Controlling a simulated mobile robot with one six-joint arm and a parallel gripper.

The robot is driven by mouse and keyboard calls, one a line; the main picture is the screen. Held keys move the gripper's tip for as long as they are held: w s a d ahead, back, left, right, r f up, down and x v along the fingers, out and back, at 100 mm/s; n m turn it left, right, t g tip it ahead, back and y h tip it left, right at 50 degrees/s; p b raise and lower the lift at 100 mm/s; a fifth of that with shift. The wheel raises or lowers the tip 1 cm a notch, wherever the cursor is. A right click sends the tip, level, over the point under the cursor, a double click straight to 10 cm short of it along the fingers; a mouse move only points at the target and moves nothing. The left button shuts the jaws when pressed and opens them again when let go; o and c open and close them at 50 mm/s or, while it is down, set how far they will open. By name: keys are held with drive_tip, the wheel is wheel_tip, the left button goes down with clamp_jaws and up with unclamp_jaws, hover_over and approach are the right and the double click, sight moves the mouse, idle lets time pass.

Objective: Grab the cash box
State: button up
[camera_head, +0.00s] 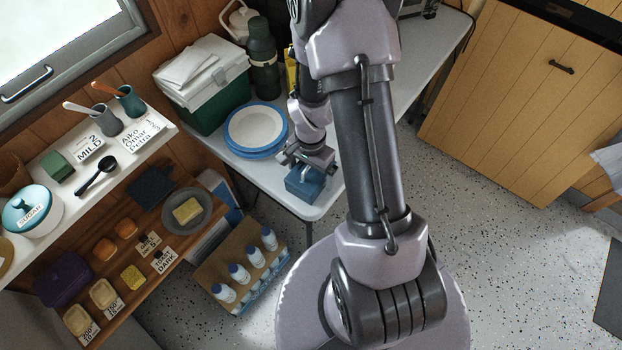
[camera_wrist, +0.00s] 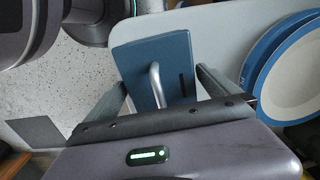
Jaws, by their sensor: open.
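The cash box (camera_head: 308,186) is a small blue box with a grey metal handle on its lid. It sits on the white table (camera_head: 328,203) near the table's front corner. My gripper (camera_head: 308,160) is just above it, pointing down. In the wrist view the cash box (camera_wrist: 152,60) shows between my gripper's two fingers (camera_wrist: 160,88), with the handle running between them. The fingers are apart and stand on either side of the box. I cannot tell whether either finger touches it.
Blue-rimmed plates (camera_head: 256,128) are stacked close left of the cash box. A green and white cooler (camera_head: 203,85) and a dark green flask (camera_head: 263,58) stand behind. A shelf (camera_head: 150,265) with food is at left, and a crate of bottles (camera_head: 240,290) is below.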

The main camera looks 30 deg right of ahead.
drive_tip(key=shift+f, duration=0.75)
drive_tip(key=shift+r, duration=0.2)
drive_tip(key=shift+c, duration=0.2)
drive_tip(key=shift+w+d, duration=0.1)
drive_tip(key=shift+w, duration=0.05)
drive_tip(key=c, duration=2)
